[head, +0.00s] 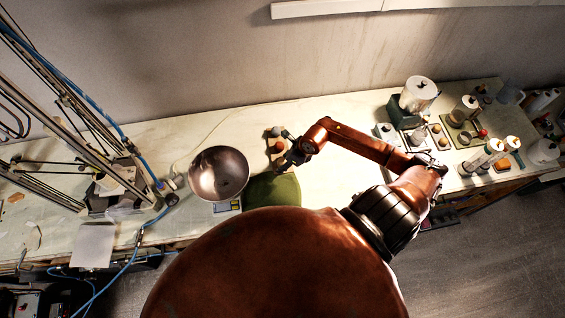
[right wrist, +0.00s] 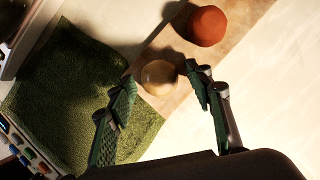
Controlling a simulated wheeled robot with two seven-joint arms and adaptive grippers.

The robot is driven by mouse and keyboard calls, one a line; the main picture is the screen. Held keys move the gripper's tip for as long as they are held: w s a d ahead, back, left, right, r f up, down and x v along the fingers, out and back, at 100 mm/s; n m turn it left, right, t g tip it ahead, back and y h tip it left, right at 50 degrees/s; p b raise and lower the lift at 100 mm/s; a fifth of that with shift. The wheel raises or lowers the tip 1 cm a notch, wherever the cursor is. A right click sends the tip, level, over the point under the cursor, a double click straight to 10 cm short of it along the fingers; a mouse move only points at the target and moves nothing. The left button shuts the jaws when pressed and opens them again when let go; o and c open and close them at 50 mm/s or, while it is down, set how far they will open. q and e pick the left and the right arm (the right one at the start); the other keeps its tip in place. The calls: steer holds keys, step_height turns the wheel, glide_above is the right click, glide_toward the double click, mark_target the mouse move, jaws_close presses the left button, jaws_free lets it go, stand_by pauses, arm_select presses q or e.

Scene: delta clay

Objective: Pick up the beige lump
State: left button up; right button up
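The beige lump (right wrist: 158,77) is a small round ball on a tan board in the right wrist view. A larger reddish-orange lump (right wrist: 207,26) lies beyond it on the same board (right wrist: 178,50). My right gripper (right wrist: 160,88) is open, with green-padded fingers to the left and right of the beige lump. I cannot tell whether either finger touches it. In the head view my right gripper (head: 285,160) is over the table beside the board, and the beige lump is hard to make out there. My left gripper is not in view.
A green cloth (right wrist: 75,90) lies left of the board. A metal bowl (head: 218,173) stands left of my right gripper, on a scale (head: 228,207). Jars and bottles (head: 483,155) crowd the table's right end. A metal frame (head: 70,100) stands at the left.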

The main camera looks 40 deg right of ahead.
steer(key=c, duration=1.1)
steer(key=shift+o, duration=0.2)
steer(key=shift+r, duration=0.1)
steer(key=shift+r+b, duration=0.35)
steer(key=shift+r, duration=0.15)
steer(key=s+a+r+b, duration=0.3)
steer(key=s+r, duration=0.9)
steer(key=s, duration=0.1)
steer(key=shift+s+a+b, duration=0.2)
steer(key=shift+s+b, duration=0.1)
